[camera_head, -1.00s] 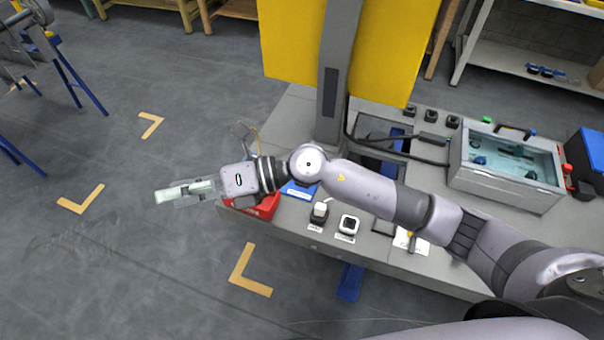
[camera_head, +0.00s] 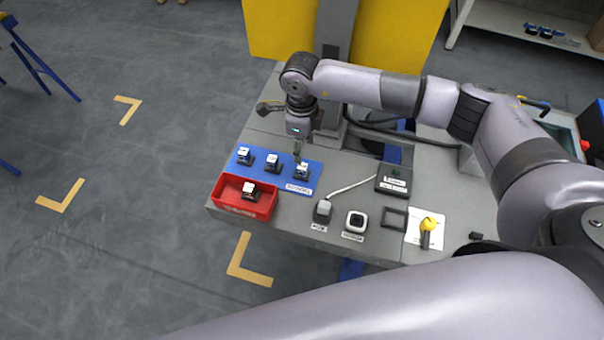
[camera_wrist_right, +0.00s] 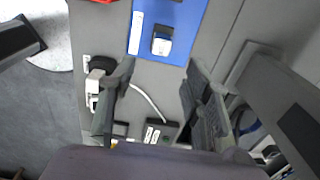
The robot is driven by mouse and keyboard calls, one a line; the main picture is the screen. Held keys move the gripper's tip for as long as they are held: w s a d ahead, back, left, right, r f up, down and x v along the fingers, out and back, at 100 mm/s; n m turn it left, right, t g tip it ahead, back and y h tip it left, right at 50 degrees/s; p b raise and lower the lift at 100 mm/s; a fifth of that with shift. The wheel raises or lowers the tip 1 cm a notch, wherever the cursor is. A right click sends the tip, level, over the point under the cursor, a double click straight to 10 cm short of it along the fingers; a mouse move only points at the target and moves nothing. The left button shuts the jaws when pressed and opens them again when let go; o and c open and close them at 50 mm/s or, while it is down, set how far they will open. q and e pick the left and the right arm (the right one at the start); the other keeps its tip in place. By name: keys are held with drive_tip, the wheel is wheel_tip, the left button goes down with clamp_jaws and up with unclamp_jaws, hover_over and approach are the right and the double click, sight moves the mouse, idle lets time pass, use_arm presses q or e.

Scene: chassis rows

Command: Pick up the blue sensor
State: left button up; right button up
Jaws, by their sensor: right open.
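Three small sensors with white tops stand in a row on a blue mat (camera_head: 262,170): a left one (camera_head: 245,155), a middle one (camera_head: 273,163) and a right one (camera_head: 302,171). A fourth similar unit (camera_head: 250,190) lies in the red bin. My left gripper is out of view.
The red bin (camera_head: 226,202) sits at the bench's front left corner, beside the mat. To the right are a grey device with a cable (camera_head: 322,211), a white square unit (camera_head: 355,222), a dark box (camera_head: 394,179) and a yellow-knobbed switch (camera_head: 428,225). Bare bench lies between them.

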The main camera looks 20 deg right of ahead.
sight(302, 166)
wheel_tip(302, 166, down, 7)
drive_tip(key=b, duration=0.3)
drive_tip(key=shift+r, duration=0.2)
wheel_tip(302, 166, down, 5)
drive_tip(key=b, duration=0.3)
drive_tip(key=shift+w+d, duration=0.1)
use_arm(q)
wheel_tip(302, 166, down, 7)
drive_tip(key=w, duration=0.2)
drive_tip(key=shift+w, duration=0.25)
use_arm(e)
drive_tip(key=shift+r, duration=0.1)
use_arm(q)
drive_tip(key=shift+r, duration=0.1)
use_arm(e)
drive_tip(key=shift+c, duration=0.6)
drive_tip(key=c, duration=0.5)
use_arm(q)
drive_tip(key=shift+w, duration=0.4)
use_arm(e)
clamp_jaws()
